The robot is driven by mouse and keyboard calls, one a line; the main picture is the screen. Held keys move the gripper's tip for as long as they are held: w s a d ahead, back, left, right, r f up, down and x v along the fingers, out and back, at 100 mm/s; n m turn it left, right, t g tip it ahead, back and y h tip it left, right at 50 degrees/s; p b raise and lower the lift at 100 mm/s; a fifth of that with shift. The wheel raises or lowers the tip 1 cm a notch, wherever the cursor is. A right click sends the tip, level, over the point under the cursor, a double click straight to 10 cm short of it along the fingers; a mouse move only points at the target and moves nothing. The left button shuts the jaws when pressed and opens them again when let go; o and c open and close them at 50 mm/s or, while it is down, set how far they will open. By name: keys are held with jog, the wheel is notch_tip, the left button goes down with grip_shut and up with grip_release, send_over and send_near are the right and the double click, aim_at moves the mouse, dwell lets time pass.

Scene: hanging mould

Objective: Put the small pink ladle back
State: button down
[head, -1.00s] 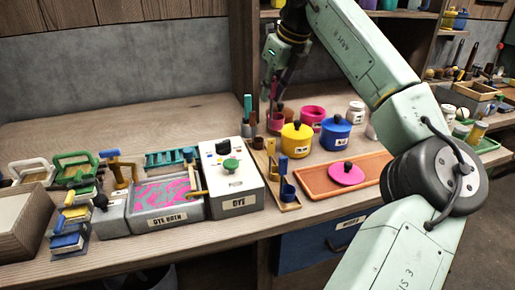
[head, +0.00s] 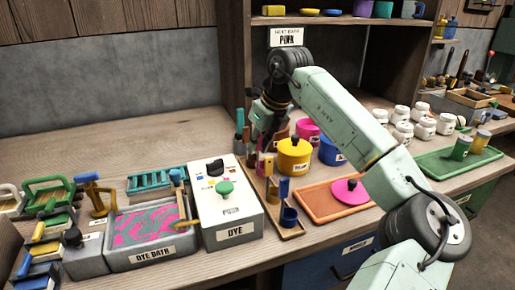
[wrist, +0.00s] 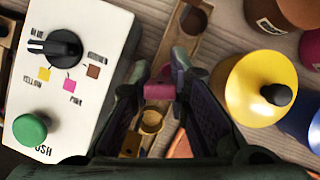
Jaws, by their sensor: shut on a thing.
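My gripper (wrist: 165,85) is shut on the small pink ladle (wrist: 160,90); its pink end shows between the fingertips in the wrist view. In the head view my gripper (head: 266,140) is over the back part of the narrow wooden ladle rack (head: 294,232), and the ladle cannot be made out clearly there. A yellow ladle (wrist: 152,121) is in the rack near the fingers. A blue ladle (head: 289,216) stands at the rack's front end. A brown ladle (wrist: 191,20) is at the other end. Whether the pink ladle touches the rack is hidden.
The white dye box (head: 232,205) with a dial and green button stands close to the rack's left. A yellow pot (head: 294,158) with a black knob stands close on its right, with a blue pot (head: 331,152) beyond. An orange tray (head: 322,205) holds a pink lid (head: 349,191).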

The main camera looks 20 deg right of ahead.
jog(key=shift+f, duration=0.85)
jog(key=shift+f, duration=0.1)
jog(key=c, duration=1.5)
grip_release()
jog(key=shift+c, duration=0.2)
jog(key=b+v, duration=0.1)
jog(key=v, duration=1.1)
jog(key=shift+d, duration=0.1)
